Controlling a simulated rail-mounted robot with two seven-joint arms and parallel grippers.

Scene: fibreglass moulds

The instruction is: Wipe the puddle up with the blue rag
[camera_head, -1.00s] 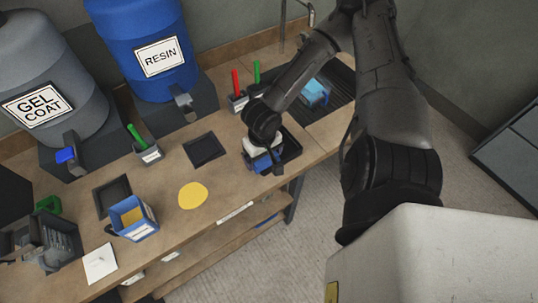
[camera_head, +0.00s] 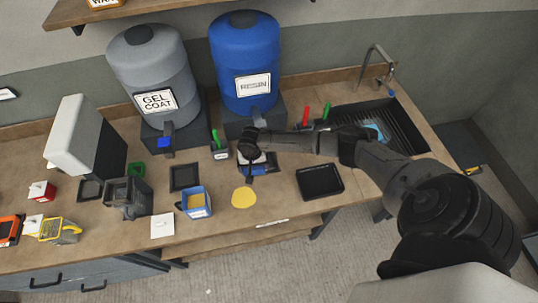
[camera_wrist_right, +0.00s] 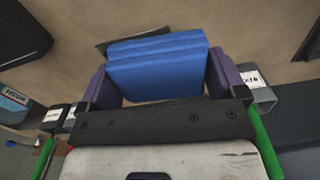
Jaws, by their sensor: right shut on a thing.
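The yellow puddle (camera_head: 243,198) lies on the wooden worktop, close to the front edge. My right gripper (camera_head: 257,168) is shut on the blue rag (camera_head: 258,171), behind and slightly right of the puddle. In the right wrist view the folded blue rag (camera_wrist_right: 158,66) sits between the two purple-grey fingers. The puddle cannot be made out in the wrist view. The gripper and rag are apart from the puddle in the head view; their exact height over the worktop is unclear. My left gripper is not in view.
A black tray (camera_head: 320,181) lies right of the puddle. A blue container (camera_head: 194,203) and a white card (camera_head: 162,226) are to its left. The resin drum (camera_head: 246,62) and a grey holder with a green tool (camera_head: 218,147) stand behind. A sink (camera_head: 398,128) is at right.

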